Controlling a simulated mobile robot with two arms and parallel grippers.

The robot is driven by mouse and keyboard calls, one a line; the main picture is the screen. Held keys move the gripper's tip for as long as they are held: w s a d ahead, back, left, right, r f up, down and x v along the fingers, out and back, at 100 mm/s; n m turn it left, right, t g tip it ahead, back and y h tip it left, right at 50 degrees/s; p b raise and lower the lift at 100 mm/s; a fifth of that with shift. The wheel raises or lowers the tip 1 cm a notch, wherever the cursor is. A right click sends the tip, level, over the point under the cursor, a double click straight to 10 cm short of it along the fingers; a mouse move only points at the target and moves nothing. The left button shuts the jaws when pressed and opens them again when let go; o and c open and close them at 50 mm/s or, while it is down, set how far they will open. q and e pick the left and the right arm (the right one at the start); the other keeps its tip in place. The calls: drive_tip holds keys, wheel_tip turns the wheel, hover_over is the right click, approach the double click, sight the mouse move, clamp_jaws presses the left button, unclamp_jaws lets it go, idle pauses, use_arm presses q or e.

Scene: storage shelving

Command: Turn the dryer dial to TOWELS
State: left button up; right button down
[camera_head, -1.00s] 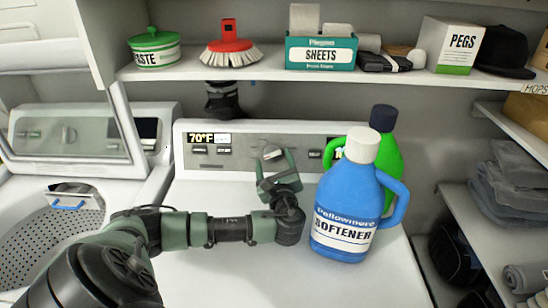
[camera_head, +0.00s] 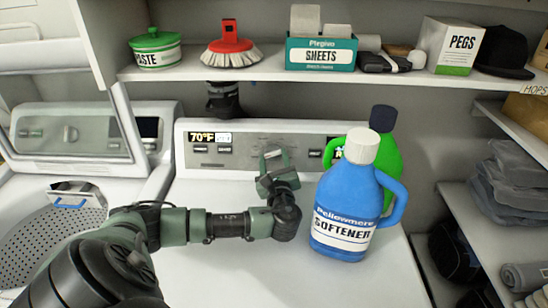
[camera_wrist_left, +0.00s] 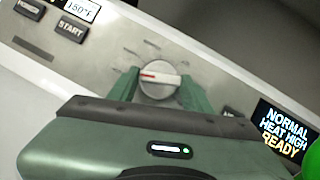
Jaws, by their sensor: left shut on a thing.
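The dryer dial (camera_wrist_left: 160,79) is a round silver knob with a red mark toward its left side in the left wrist view. It sits on the grey control panel (camera_wrist_left: 100,55). My left gripper (camera_head: 273,158) is shut on the dial, with one green finger on each side of it. In the head view the gripper mostly covers the dial. The markings around the dial are too faint to read, so TOWELS cannot be made out. A display (camera_wrist_left: 285,130) right of the dial reads NORMAL, HEAT HIGH, READY. My right gripper is not in view.
A blue softener bottle (camera_head: 343,205) stands on the dryer top (camera_head: 300,275), just right of my left gripper. A green bottle (camera_head: 388,155) stands behind it. A shelf (camera_head: 270,68) with boxes and a brush runs above the panel. The washer (camera_head: 75,185) is at left.

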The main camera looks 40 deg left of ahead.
use_arm(q)
drive_tip(key=m+t+h+p, duration=0.1)
drive_tip(key=m+p, duration=0.2)
drive_tip(key=m, duration=0.2)
drive_tip(key=shift+s+a+r+t+h+p, duration=0.15)
drive_tip(key=shift+t+h+p, duration=0.2)
drive_tip(key=shift+t+h, duration=0.05)
drive_tip(key=m+h+p, duration=0.1)
drive_tip(key=m, duration=0.1)
drive_tip(key=m+t+p, duration=0.1)
drive_tip(key=m, duration=0.1)
drive_tip(key=shift+s+a+h+p, duration=0.1)
drive_tip(key=shift+h+p, duration=0.25)
drive_tip(key=shift+h, duration=0.05)
drive_tip(key=shift+m+h+p, duration=0.3)
drive_tip(key=shift+m+h, duration=0.1)
drive_tip(key=shift+m, duration=0.5)
drive_tip(key=shift+f+t, duration=0.2)
drive_tip(key=shift+t, duration=0.1)
drive_tip(key=o, duration=1.4)
drive_tip(key=shift+c, duration=0.2)
drive_tip(key=b+v, duration=0.1)
drive_tip(key=v, duration=0.6)
drive_tip(key=shift+a+b, duration=0.1)
drive_tip(key=shift+b, duration=0.2)
drive_tip(key=shift+s+d+r, duration=0.1)
drive_tip(key=shift+s+d, duration=0.15)
drive_tip(key=shift+s, duration=0.15)
